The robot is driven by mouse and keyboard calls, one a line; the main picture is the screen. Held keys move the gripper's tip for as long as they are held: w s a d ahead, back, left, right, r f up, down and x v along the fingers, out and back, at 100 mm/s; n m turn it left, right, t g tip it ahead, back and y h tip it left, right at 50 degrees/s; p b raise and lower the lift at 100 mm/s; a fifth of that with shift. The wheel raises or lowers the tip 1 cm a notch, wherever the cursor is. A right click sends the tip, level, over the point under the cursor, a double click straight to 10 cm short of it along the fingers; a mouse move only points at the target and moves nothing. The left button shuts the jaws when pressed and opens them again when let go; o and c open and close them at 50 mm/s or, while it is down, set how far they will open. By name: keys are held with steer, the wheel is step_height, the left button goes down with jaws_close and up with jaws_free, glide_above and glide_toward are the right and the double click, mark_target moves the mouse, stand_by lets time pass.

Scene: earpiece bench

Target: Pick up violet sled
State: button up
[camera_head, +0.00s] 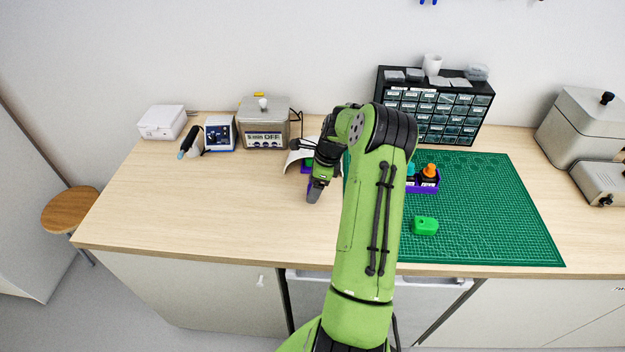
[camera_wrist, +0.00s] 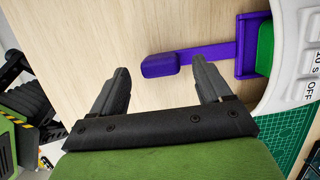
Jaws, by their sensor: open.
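The violet sled (camera_wrist: 205,53) lies by the curved white housing in the wrist view. It has a long flat handle with a rounded end and a framed end that holds a green piece (camera_wrist: 265,46). In the head view only a bit of the sled (camera_head: 305,169) shows behind my gripper (camera_head: 314,192). In the wrist view my gripper (camera_wrist: 160,66) is open, with the handle's rounded end appearing between its fingertips. I cannot tell the height gap between the fingertips and the handle.
A white curved housing (camera_wrist: 284,88) with label buttons is close to the framed end. A green cutting mat (camera_head: 480,210) holds a violet tray (camera_head: 424,188) with cyan and orange pieces and a green block (camera_head: 424,225). A grey box (camera_head: 263,122) stands behind.

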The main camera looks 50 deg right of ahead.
steer(key=shift+x, duration=1.05)
steer(key=shift+w, duration=0.1)
steer(key=c, duration=1.4)
steer(key=shift+d+r, duration=0.1)
steer(key=shift+r, duration=0.1)
